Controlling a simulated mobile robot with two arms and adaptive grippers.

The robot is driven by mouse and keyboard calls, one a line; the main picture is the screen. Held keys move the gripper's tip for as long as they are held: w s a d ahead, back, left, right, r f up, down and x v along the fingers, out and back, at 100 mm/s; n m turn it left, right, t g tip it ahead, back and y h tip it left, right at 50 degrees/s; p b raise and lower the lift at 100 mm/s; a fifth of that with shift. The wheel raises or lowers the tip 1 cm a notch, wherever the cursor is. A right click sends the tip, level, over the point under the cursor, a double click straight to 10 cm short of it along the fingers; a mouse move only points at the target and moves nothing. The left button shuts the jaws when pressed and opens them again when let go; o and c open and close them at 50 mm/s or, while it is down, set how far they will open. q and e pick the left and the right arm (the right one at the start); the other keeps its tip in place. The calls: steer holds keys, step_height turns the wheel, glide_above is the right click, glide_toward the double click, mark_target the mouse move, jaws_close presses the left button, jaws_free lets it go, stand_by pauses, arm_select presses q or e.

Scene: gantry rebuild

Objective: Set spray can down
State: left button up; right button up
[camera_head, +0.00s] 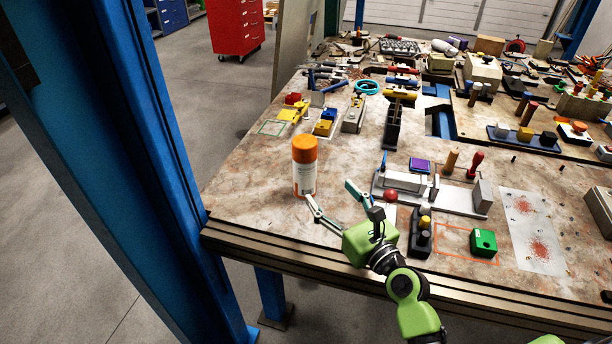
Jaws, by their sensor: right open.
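The spray can (304,176) has an orange cap and a white and orange body. It stands upright on the workbench (250,196), near its left front corner. My right gripper (328,199) is open, with its two fingers spread. One fingertip is close to the can's lower right side; I cannot tell whether it touches. The other finger is apart from the can, to its right. My left gripper is not in view.
A grey vise-like fixture (432,192) with a red ball knob is right of my gripper. A green box (483,242) lies near the front edge. Yellow and blue blocks (323,127) lie behind the can. A blue post (165,150) rises at left.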

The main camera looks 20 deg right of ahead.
mark_target(311, 171)
steer(key=w, duration=0.2)
steer(key=w+a, duration=0.1)
steer(key=w, duration=0.4)
steer(key=shift+w+a+p, duration=0.25)
steer(key=shift+w+p, duration=0.05)
steer(key=shift+p, duration=0.05)
steer(key=w, duration=0.2)
steer(key=w+a, duration=0.1)
steer(key=w, duration=0.2)
steer(key=shift+w+a+r+p, duration=0.1)
steer(key=shift+w+r+p, duration=0.05)
steer(key=shift+w+p, duration=0.2)
steer(key=shift+s, duration=0.1)
steer(key=c, duration=1.5)
steer(key=shift+r, duration=0.1)
steer(key=shift+c, duration=0.5)
steer(key=shift+r, duration=0.1)
